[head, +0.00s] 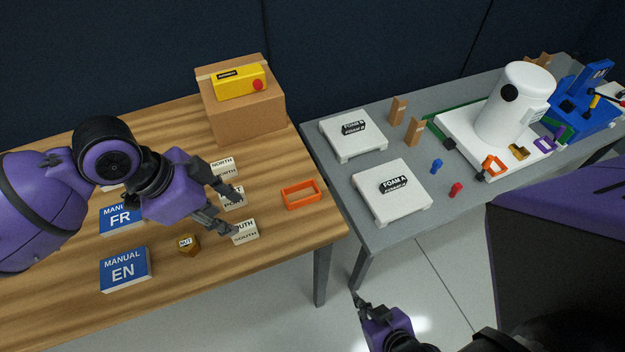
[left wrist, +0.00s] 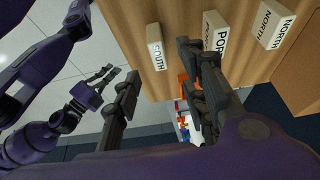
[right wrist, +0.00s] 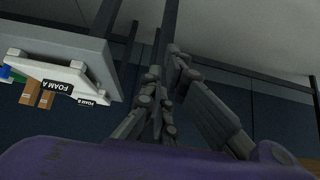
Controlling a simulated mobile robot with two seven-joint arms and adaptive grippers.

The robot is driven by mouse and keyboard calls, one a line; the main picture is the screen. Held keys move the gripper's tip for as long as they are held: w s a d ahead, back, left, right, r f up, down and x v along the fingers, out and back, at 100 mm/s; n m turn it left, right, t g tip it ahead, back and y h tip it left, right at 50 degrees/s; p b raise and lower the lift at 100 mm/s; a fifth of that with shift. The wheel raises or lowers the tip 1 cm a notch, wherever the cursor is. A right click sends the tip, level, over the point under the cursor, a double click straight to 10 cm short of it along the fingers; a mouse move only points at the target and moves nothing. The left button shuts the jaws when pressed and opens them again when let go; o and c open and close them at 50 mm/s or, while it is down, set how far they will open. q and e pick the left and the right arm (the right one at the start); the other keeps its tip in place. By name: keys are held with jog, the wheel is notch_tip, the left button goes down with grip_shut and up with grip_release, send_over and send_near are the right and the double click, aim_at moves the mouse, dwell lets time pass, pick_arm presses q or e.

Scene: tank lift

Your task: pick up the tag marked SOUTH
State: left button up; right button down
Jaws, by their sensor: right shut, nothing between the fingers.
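The SOUTH tag (head: 247,238) is a small cream block on the wooden table, near its front right edge. It also shows in the left wrist view (left wrist: 154,45), in the gap between the fingers. My left gripper (head: 234,212) is open and empty, with one fingertip beside the SOUTH tag and the other over the PORT tag (head: 233,203). Contact with either tag cannot be told. The NORTH tag (head: 222,166) lies further back. My right gripper (head: 361,300) is shut and empty, away from both tables in front of the gap; it also shows in the right wrist view (right wrist: 166,62).
An orange frame (head: 301,193) lies right of the tags. A brown NUT block (head: 188,244) and blue manuals (head: 125,270) lie to the left. A cardboard box (head: 245,115) stands behind. The grey table (head: 335,190) at right holds foam slabs (head: 391,205) and a white tank (head: 515,105).

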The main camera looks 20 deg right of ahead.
aim_at(243, 225)
pick_arm(q)
jog(key=x, duration=0.6)
jog(key=shift+s+d, duration=0.1)
jog(key=shift+r, duration=0.1)
grip_shut()
